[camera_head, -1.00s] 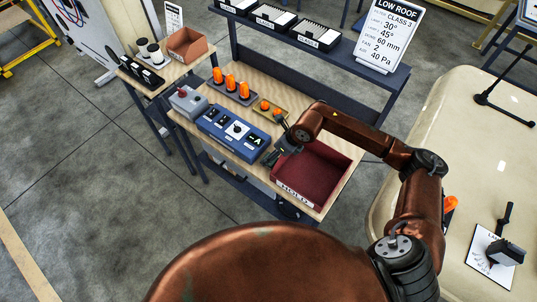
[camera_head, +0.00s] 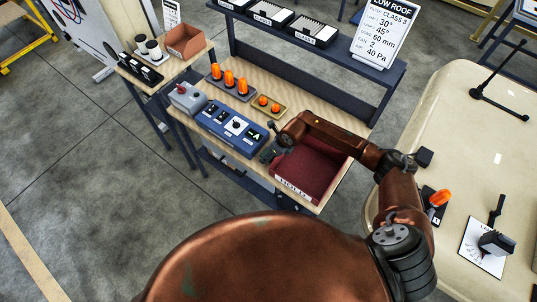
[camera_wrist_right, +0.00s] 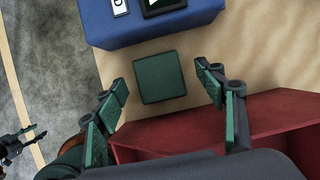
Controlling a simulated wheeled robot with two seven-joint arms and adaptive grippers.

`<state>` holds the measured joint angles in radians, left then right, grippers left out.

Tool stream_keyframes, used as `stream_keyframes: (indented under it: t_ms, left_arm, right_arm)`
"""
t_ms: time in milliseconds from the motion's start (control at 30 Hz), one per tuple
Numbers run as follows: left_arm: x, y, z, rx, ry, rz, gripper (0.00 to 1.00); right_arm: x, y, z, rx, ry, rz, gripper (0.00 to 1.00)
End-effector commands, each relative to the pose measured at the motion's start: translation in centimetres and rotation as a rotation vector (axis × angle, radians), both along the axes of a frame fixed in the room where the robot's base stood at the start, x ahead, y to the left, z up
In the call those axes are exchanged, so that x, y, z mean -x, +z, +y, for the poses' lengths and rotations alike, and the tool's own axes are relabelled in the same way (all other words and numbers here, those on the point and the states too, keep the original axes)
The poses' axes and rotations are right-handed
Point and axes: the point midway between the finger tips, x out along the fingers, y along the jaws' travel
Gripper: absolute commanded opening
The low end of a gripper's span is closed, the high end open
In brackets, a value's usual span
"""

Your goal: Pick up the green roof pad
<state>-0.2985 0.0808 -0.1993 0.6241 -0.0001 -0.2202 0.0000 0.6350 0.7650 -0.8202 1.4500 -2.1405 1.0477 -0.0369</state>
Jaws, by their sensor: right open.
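The green roof pad (camera_wrist_right: 160,77) is a dark green square. It lies on the wooden tabletop in the right wrist view, between the blue control box and the red tray. My right gripper (camera_wrist_right: 163,88) is open, with one finger to each side of the pad and gaps between. In the head view my right gripper (camera_head: 268,154) is low at the tray's left edge, and I cannot make out the pad there. A small dark gripper, apparently my left (camera_wrist_right: 24,140), shows at the left edge of the right wrist view.
The blue control box (camera_head: 229,127) stands just beyond the pad. The red tray (camera_head: 325,187) is close on the near side. Orange lamps (camera_head: 228,79) stand farther back. The cream cab roof (camera_head: 462,140) is at right. Bare wood shows right of the pad.

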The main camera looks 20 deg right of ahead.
Motion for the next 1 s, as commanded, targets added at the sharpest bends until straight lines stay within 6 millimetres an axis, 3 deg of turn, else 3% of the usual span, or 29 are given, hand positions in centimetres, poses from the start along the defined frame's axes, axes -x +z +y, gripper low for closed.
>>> stream_keyframes:
  t_ms: [300, 1000]
  left_arm:
    - [0.21, 0.02, 0.0, 0.0, 0.0, 0.003, 0.4]
    - [0.4, 0.0, -0.1, 0.001, 0.0, 0.006, 0.4]
  right_arm:
    - [-0.15, -0.72, 0.17, 0.0, 0.001, 0.0, 0.64]
    - [-0.16, -0.65, 0.16, 0.0, 0.0, 0.0, 0.18]
